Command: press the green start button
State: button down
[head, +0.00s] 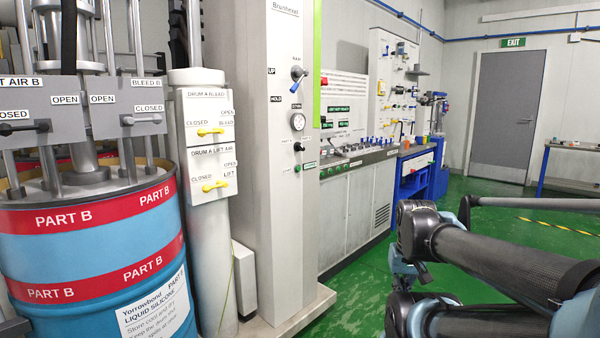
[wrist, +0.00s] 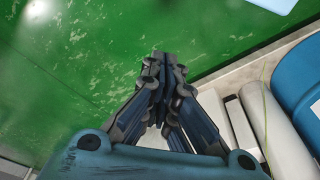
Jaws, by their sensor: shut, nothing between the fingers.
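On the tall white column panel in the head view, a small dark green button (head: 298,168) sits low, beside a green label (head: 309,166). The print on this label is too small to read, so I cannot confirm that it is the start button. My gripper (wrist: 160,62) shows in the wrist view with its fingers together and nothing between them. It is over the green floor, apart from the panel. The button does not show in the wrist view.
A blue drum (head: 100,255) with red PART B bands stands at left. A black knob (head: 298,147), gauge (head: 297,121) and lever (head: 298,75) sit above the button. A console (head: 350,160) with several small controls runs behind. Green floor (head: 350,285) is clear before the column.

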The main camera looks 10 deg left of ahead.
aim_at(299, 168)
jog(key=shift+r, duration=0.1)
jog(key=w+a+r+n+t, duration=0.1)
jog(key=w+a+r, duration=0.25)
jog(key=w, duration=0.45)
jog(key=w+a+r+n+t+y, duration=0.1)
jog(key=w+a+r+t, duration=0.1)
jog(key=w+r, duration=0.45)
jog(key=w+a+r+t, duration=0.1)
jog(key=w+a+r, duration=0.2)
jog(key=w, duration=0.7)
jog(key=w+a+r+n+t+y, duration=0.1)
jog(key=w+a+r+t, duration=0.1)
jog(key=w+a, duration=0.5)
jog(key=w+a+r+n+t+y, duration=0.1)
jog(key=w+a+r, duration=0.3)
jog(key=w, duration=1.2)
jog(key=a, duration=0.4)
jog(key=shift+t+y, duration=0.4)
jog(key=w+a, duration=0.5)
jog(key=a, duration=0.1)
jog(key=shift+w+a, duration=0.2)
jog(key=shift+a, duration=0.2)
